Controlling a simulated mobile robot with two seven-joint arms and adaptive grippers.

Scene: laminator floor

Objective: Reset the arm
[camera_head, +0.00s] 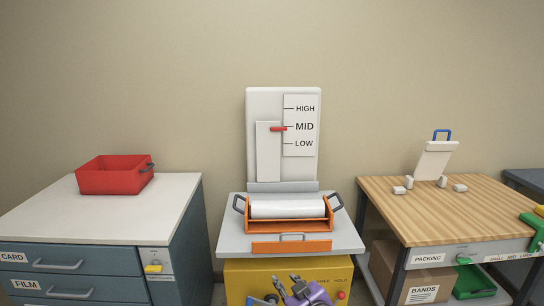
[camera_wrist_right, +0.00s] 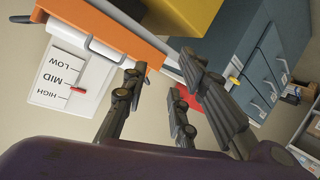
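My right gripper (camera_head: 286,282) shows at the bottom middle of the head view, in front of the yellow cabinet of the laminator and below its orange front. Its dark fingers stand apart with nothing between them. In the right wrist view its fingers (camera_wrist_right: 162,70) are also spread, and the purple hand fills the bottom. The laminator (camera_head: 227,238) has a white roll (camera_head: 288,209) in an orange cradle. The red pointer (camera_head: 278,129) on its upright gauge is at MID; it also shows in the wrist view (camera_wrist_right: 78,89). My left gripper is in neither view.
A red bin (camera_head: 113,176) stands on the left drawer cabinet (camera_head: 60,223). The wooden packing table (camera_head: 448,213) at right holds a white board with a blue handle (camera_head: 436,158), small white blocks and a green item (camera_head: 532,233). Gaps separate the three stations.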

